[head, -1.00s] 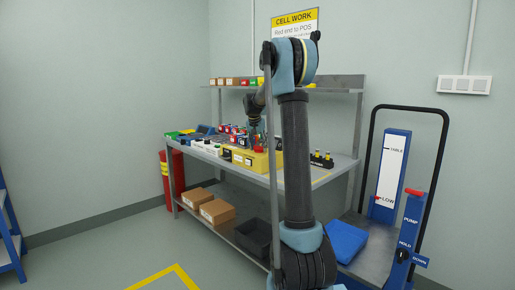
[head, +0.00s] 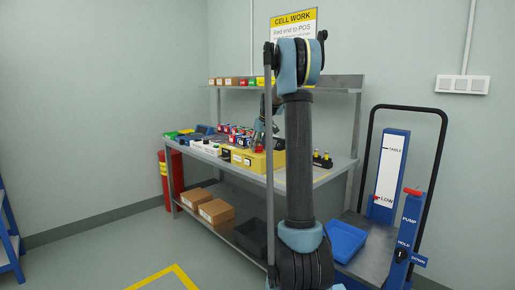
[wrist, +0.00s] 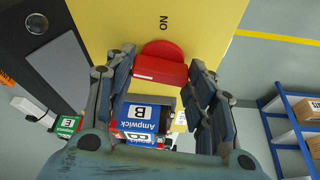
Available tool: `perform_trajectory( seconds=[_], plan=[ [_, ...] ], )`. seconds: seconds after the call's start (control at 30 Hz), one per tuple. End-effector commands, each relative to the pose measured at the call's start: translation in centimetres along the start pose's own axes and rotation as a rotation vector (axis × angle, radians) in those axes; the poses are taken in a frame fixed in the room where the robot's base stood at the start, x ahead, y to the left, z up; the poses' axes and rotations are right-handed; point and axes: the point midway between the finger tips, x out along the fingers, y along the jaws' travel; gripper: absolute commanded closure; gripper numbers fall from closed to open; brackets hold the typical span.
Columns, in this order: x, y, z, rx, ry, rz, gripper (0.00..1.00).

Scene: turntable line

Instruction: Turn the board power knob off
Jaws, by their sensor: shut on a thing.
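The board power knob (wrist: 160,70) is red, with a round base and a raised bar grip. It sits on a yellow box face (wrist: 205,25) in the wrist view, with an "ON" label (wrist: 163,22) beyond it. My gripper (wrist: 160,72) has one finger on each side of the bar and is shut on it. In the head view the yellow box (head: 268,163) stands at the front of the bench, and my gripper (head: 262,141) is at its top, small and partly hidden by my arm. The knob's exact pointing is hard to read.
Blue and red "Ampwick" boxes (wrist: 138,118) and a green "E" box (wrist: 67,125) lie below the fingers in the wrist view. A black holder with yellow-topped items (head: 322,160) stands right on the bench (head: 320,178). A shelf (head: 340,83) runs above.

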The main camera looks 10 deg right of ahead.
Motion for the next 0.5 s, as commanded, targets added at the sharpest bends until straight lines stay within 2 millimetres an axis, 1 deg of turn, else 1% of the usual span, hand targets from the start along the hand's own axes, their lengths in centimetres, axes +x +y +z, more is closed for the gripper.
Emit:
perform_trajectory(
  seconds=[0.2,0.5],
  plan=[
    [0.04,0.09,-0.01,-0.111,-0.001,-0.046,0.74],
    [0.03,0.10,0.01,-0.181,-0.002,-0.076,0.74]
  ],
)
